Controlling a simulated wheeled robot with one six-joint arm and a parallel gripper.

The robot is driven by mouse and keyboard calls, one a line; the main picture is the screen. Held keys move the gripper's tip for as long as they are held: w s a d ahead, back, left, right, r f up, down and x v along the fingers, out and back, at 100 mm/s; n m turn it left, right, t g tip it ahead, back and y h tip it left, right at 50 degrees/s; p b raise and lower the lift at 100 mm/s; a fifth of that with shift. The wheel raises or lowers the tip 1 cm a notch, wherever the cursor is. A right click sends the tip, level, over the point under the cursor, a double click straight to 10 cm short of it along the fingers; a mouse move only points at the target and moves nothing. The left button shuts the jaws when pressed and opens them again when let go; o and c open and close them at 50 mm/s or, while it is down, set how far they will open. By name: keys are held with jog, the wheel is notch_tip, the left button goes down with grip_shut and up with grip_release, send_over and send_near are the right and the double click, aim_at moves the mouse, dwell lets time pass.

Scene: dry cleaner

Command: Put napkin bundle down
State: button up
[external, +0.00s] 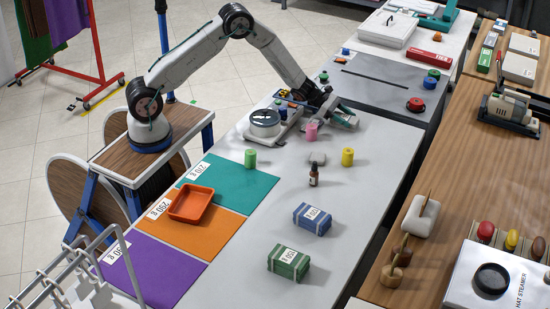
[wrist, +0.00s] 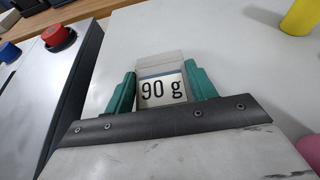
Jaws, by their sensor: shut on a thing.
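My gripper (external: 343,117) is low over the far part of the light grey table, near the dark grey panel. In the wrist view its green fingers (wrist: 162,90) are closed on both sides of a pale grey napkin bundle (wrist: 158,62) with a white "90 g" label. In the external view the bundle is mostly hidden by the gripper, and I cannot tell whether it touches the table. A blue bundle (external: 312,218) and a green bundle (external: 288,263) with white labels lie nearer on the table. Teal (external: 235,187), orange (external: 215,232) and purple (external: 150,275) mats with number labels lie along the left edge.
An orange tray (external: 191,204) sits across the orange mat. A round scale-like device (external: 265,122), pink (external: 312,131), yellow (external: 347,156) and green (external: 250,158) cylinders, a small grey block (external: 317,158) and a brown bottle (external: 313,176) stand around. The table's right side is clear.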

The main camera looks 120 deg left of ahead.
notch_tip(320, 180, up, 11)
notch_tip(320, 180, up, 4)
send_over(346, 118)
jog(key=d, duration=0.1)
jog(key=s+d+m+g+h, duration=0.2)
jog(key=d+m+h, duration=0.3)
jog(key=d, duration=1)
jog(key=s+d+m+g+h, duration=0.15)
jog(key=d+m+h, duration=0.3)
jog(key=d, duration=1.15)
jog(key=s+d+m+g+h, duration=0.4)
jog(key=s+d+m+g, duration=0.55)
jog(key=s+d, duration=1.1)
notch_tip(346, 118, down, 9)
jog(key=w+d, duration=0.2)
jog(key=w, duration=0.5)
jog(key=w+d+f, duration=0.1)
jog(key=w, duration=0.9)
jog(key=shift+d+f, duration=0.2)
jog(key=shift+d, duration=0.15)
jog(key=f, duration=0.3)
jog(key=shift+w+h, duration=0.25)
jog(key=shift+w, duration=0.1)
jog(key=shift+f, duration=0.25)
